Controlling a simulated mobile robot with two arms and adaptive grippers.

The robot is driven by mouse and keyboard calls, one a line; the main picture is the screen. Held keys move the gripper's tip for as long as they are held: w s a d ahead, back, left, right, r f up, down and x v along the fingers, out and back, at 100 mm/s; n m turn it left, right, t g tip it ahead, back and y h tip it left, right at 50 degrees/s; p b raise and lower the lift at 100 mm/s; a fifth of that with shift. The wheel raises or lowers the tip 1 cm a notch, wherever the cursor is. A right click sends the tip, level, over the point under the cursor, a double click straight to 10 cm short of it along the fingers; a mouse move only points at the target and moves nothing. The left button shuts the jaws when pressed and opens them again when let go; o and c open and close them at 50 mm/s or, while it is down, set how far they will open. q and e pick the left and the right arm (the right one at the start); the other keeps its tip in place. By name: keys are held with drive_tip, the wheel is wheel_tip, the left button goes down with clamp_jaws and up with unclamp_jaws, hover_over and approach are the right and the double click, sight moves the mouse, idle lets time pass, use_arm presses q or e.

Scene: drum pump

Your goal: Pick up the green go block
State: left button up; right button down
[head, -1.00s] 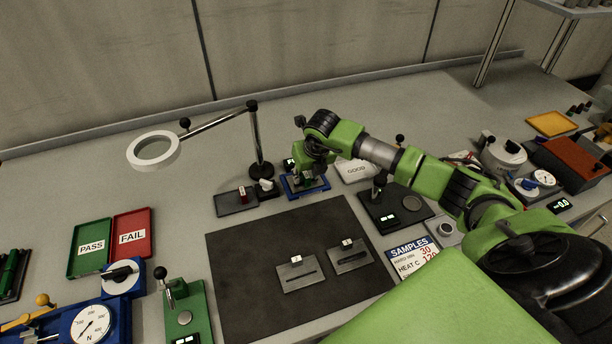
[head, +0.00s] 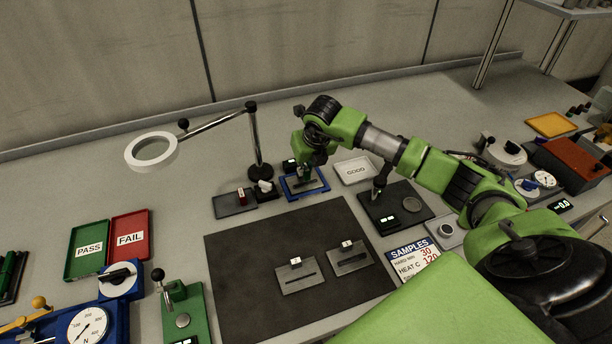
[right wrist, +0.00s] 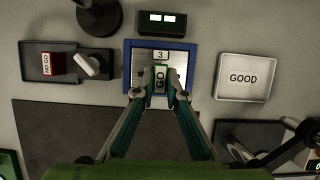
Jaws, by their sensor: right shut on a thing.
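The green go block (right wrist: 160,79), lettered GO, is between the fingertips of my right gripper (right wrist: 161,92) in the right wrist view. The gripper is shut on it. In the head view my right gripper (head: 307,176) is above the blue-framed station (head: 293,193), and the block is hard to make out there. In the right wrist view the blue frame (right wrist: 128,45) surrounds a metal plate and a tag marked 3, with the block over the plate. I cannot tell how high the block is. My left gripper is not in view.
A dark tray (right wrist: 35,68) holds a red NO GO block (right wrist: 53,64) and has an empty part. A white GOOD tray (right wrist: 243,92) lies right of the station. A ring magnifier (head: 152,151) stands left. The dark mat (head: 240,262) in front holds two metal plates.

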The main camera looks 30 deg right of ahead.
drive_tip(key=s+a+r+b, duration=0.3)
drive_tip(key=s+r, duration=0.9)
drive_tip(key=s, duration=0.1)
drive_tip(key=shift+s+a+r+b, duration=0.15)
drive_tip(key=shift+s+r+b, duration=0.15)
drive_tip(key=shift+r, duration=0.05)
